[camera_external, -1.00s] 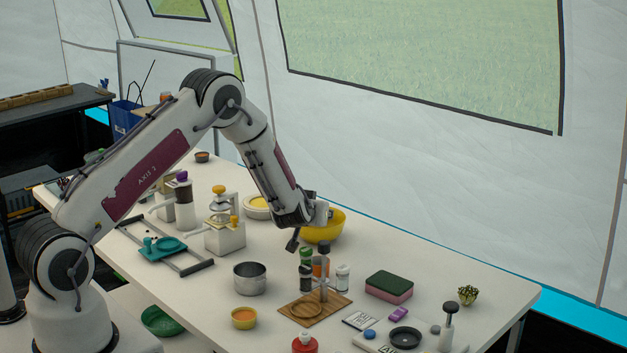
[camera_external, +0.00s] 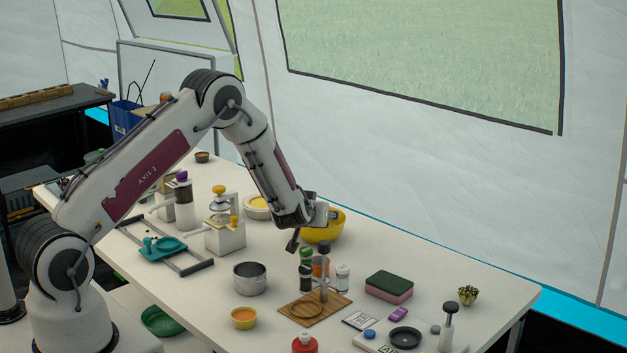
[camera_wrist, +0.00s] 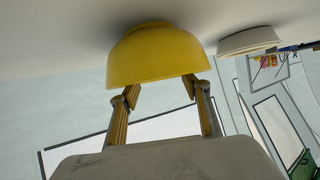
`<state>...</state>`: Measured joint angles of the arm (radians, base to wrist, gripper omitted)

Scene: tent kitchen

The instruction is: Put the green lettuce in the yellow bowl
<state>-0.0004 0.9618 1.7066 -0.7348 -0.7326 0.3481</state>
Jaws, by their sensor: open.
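The yellow bowl (camera_external: 327,230) stands at the table's far edge, partly hidden behind my gripper (camera_external: 303,232). In the wrist view, which looks upside down, the yellow bowl (camera_wrist: 158,58) fills the upper middle, with the gripper's two fingers (camera_wrist: 160,92) spread apart below it in the picture. The gripper is open and nothing shows between its fingers. A small leafy green clump (camera_external: 468,295), which looks like the lettuce, sits on the table at the far right, well away from the gripper. The inside of the bowl is mostly hidden.
A metal pot (camera_external: 250,278) is nearer. A white dish (camera_external: 257,205) is left of the bowl. Open table lies right of the bowl.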

